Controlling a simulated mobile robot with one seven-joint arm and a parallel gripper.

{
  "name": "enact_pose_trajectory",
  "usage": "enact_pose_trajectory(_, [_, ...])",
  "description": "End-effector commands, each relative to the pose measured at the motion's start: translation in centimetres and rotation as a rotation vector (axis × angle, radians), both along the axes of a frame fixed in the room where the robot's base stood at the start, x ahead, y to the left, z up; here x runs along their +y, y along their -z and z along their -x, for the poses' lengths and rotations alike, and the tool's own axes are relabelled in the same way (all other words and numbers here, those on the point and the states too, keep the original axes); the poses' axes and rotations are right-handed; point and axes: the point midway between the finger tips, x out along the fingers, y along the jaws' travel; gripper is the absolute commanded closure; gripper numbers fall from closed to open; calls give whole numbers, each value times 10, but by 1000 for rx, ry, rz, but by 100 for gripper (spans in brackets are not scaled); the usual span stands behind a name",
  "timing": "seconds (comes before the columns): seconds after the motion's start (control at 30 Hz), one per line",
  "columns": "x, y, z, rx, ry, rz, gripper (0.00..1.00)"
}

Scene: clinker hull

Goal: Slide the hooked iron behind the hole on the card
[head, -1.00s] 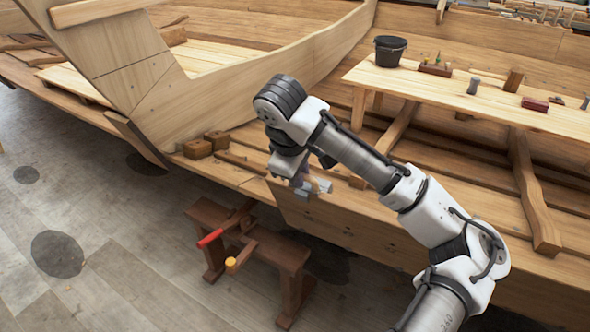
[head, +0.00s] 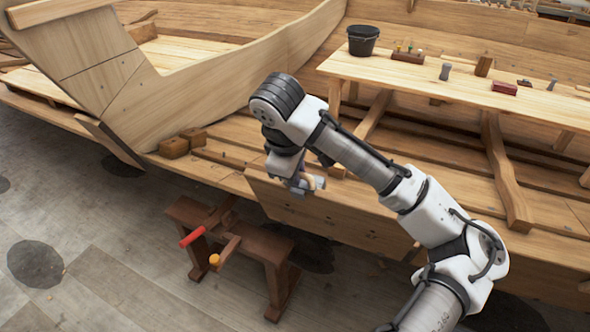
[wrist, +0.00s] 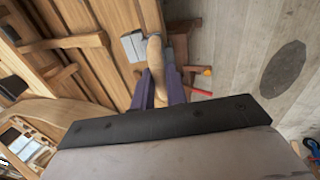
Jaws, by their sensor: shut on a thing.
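My gripper (head: 300,186) is at the upper edge of the plank (head: 330,215) on the hull's near side. In the wrist view its two purple fingers (wrist: 160,88) are shut on a tool with a rounded wooden handle (wrist: 154,58). I take this tool to be the hooked iron; the handle also shows in the head view (head: 309,181). Grey metal blocks (wrist: 132,45) show beside the handle; I cannot tell whether they belong to the iron. The plank has small dark marks, too small to tell as holes. I cannot make out a card.
A dark wooden trestle (head: 240,245) with a red-handled tool (head: 192,237) stands below the plank. A raised bench (head: 430,80) carries a black bucket (head: 363,40) and small tools. The floor at left is open.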

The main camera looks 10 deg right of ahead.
Motion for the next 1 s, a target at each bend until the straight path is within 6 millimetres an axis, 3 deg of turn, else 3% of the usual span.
enact_pose_trajectory(1.0, [-47, 0, 31, 1, 2, 1, 100])
